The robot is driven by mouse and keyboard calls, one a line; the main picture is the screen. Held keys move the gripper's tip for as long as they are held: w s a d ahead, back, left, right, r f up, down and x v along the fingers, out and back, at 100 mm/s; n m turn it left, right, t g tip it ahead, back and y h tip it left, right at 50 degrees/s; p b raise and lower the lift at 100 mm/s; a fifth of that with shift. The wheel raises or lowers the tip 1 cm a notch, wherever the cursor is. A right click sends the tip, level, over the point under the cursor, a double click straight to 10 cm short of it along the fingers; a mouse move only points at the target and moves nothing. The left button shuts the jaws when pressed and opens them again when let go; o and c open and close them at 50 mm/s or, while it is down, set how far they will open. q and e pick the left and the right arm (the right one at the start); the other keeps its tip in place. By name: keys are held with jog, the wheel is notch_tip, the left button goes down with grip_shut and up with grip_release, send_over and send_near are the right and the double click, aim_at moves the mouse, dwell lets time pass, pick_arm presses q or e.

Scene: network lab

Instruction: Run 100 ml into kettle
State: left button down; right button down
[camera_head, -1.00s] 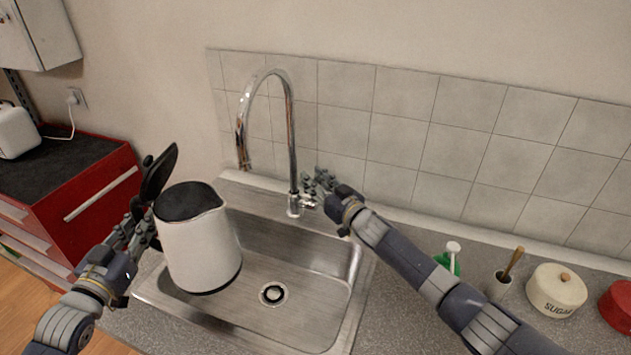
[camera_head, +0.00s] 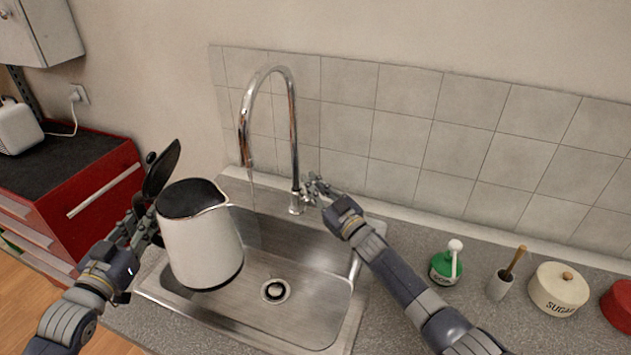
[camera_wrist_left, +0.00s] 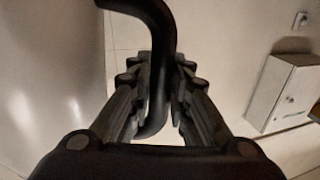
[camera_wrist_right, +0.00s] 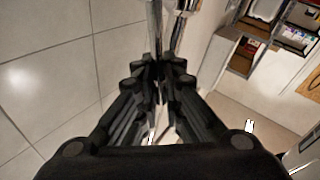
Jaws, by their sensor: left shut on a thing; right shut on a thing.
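The white kettle (camera_head: 203,245) is held over the left part of the sink, slightly tilted, its dark lid flipped up. My left gripper (camera_head: 140,226) is shut on the kettle's black handle (camera_wrist_left: 158,70). The chrome faucet (camera_head: 294,130) arches over the sink. A thin stream of water (camera_head: 252,200) falls from its spout. In the head view the stream passes just right of the kettle's spout and appears to go down behind it; whether any enters the kettle I cannot tell. My right gripper (camera_head: 312,192) is shut on the faucet lever (camera_wrist_right: 157,85) at the faucet's base.
The steel sink (camera_head: 320,290) is empty around its drain. To the right on the counter stand a green bottle (camera_head: 444,268), a brush holder (camera_head: 499,287), a sugar jar (camera_head: 558,290) and a red jar (camera_head: 618,302). A red cabinet (camera_head: 105,180) stands at the left.

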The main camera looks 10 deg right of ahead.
pick_arm(q)
jog(key=shift+r, duration=0.25)
pick_arm(e)
jog(key=shift+s+a+f+n+t+y, duration=0.2)
jog(key=shift+s+a+f+n+y, duration=0.15)
jog(key=shift+n, duration=0.35)
jog(key=shift+s+a+f+n+t+y, duration=0.2)
jog(key=shift+s+n+y, duration=0.25)
jog(key=shift+n, duration=0.25)
jog(key=c, duration=1.7)
grip_release()
jog(key=shift+d, duration=0.1)
jog(key=shift+r, duration=0.15)
